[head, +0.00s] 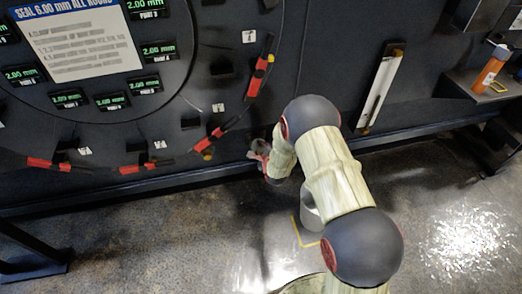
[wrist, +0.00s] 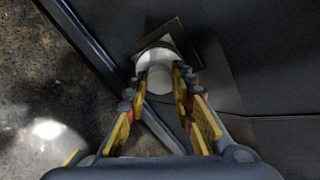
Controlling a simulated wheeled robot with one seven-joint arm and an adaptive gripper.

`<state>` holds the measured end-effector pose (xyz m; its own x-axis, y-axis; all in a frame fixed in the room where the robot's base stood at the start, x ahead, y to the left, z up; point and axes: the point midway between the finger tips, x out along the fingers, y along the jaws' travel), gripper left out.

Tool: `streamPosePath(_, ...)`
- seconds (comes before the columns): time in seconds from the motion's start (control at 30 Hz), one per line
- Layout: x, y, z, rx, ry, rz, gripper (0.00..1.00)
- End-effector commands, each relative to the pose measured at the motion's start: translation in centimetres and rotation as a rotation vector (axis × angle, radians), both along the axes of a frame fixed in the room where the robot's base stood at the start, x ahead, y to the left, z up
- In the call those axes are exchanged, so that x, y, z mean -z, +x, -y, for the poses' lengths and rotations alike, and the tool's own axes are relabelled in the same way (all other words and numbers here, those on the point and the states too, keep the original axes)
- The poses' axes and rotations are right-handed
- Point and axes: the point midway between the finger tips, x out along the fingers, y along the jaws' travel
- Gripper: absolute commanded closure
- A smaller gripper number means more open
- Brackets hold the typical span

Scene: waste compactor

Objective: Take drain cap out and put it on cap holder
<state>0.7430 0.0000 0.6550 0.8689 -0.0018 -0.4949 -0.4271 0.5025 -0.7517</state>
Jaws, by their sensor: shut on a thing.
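The drain cap appears as a white round piece (wrist: 154,52) at the top middle of the wrist view, in front of a dark square plate on the dark machine face. My gripper (wrist: 161,76) has its two yellow-edged fingers on either side of it and is shut on it. I cannot tell whether the cap is still seated or clear of the plate. In the head view my gripper (head: 260,150) is low at the machine's front, partly hidden by my arm, and the cap cannot be made out. I cannot identify the cap holder for certain.
A round door with red clamps (head: 215,132) is at the left. Floor at lower right is clear.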

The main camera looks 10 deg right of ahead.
Motion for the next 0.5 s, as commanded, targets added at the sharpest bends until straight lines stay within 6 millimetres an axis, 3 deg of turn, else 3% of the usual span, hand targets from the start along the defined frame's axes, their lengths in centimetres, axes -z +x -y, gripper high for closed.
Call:
streamPosePath(0.27,-0.09,0.04,0.0,0.0,0.0,0.001,1.0)
streamPosePath(0.3,-0.1,0.03,0.0,0.0,0.0,0.001,0.74)
streamPosePath(0.5,-0.08,0.02,0.01,0.0,0.0,0.001,0.63)
